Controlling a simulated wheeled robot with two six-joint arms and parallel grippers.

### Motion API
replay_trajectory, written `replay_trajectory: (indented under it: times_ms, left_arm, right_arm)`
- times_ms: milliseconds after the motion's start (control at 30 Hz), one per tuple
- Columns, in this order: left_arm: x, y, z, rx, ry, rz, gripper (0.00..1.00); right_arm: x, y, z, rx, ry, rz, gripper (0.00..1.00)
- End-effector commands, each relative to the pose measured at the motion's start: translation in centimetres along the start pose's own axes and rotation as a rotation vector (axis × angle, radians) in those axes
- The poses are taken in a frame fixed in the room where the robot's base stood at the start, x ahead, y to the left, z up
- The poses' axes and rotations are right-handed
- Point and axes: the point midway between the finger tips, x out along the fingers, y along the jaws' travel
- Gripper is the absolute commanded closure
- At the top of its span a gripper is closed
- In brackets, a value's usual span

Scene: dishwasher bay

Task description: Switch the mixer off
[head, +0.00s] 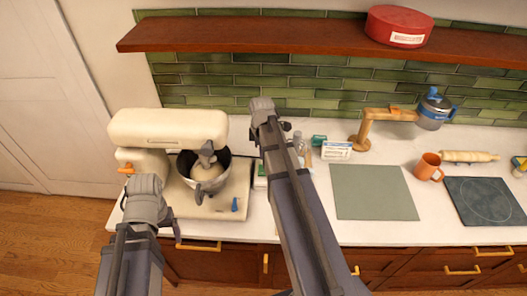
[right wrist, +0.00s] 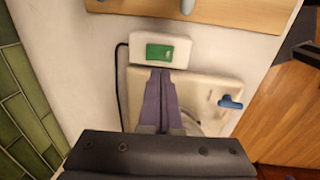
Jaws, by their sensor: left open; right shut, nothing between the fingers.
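The cream mixer (head: 165,125) stands at the left of the counter, its head lowered over a metal bowl (head: 207,181) with pale dough. A blue lever (head: 235,204) is on its base, and an orange knob (head: 127,169) is at its left side. In the right wrist view, a white box (right wrist: 138,50) with a green rocker (right wrist: 160,52) lies beside the mixer base (right wrist: 205,88). My right gripper (right wrist: 160,74) is shut and empty, its tips at the box's near edge; contact cannot be told. My left gripper (head: 148,187) is open, in front of the mixer's left side.
A dark cord (right wrist: 120,70) runs by the box. Right of my right arm are a small white box (head: 336,150), a grey-green mat (head: 374,191), an orange mug (head: 429,167) and a dark hob plate (head: 486,202). A wooden shelf (head: 250,36) crosses above the counter.

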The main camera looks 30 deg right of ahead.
Motion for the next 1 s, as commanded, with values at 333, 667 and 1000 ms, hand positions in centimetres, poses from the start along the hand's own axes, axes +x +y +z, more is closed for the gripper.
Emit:
replay_trajectory:
  times_ms: [333,667,1000]
  left_arm:
    - [-5.2,-0.5,0.3,-0.002,-0.001,0.001,0.20]
    - [-5.4,-0.5,0.3,-0.001,-0.002,0.001,0.20]
    - [-5.4,-0.5,0.3,-0.001,-0.002,0.001,0.20]
  right_arm:
    - [-5.3,0.0,0.0,0.000,0.000,0.000,1.00]
    - [-5.5,0.0,0.0,0.000,0.000,0.000,1.00]
    - [-5.3,1.5,-0.4,0.000,0.000,0.002,1.00]
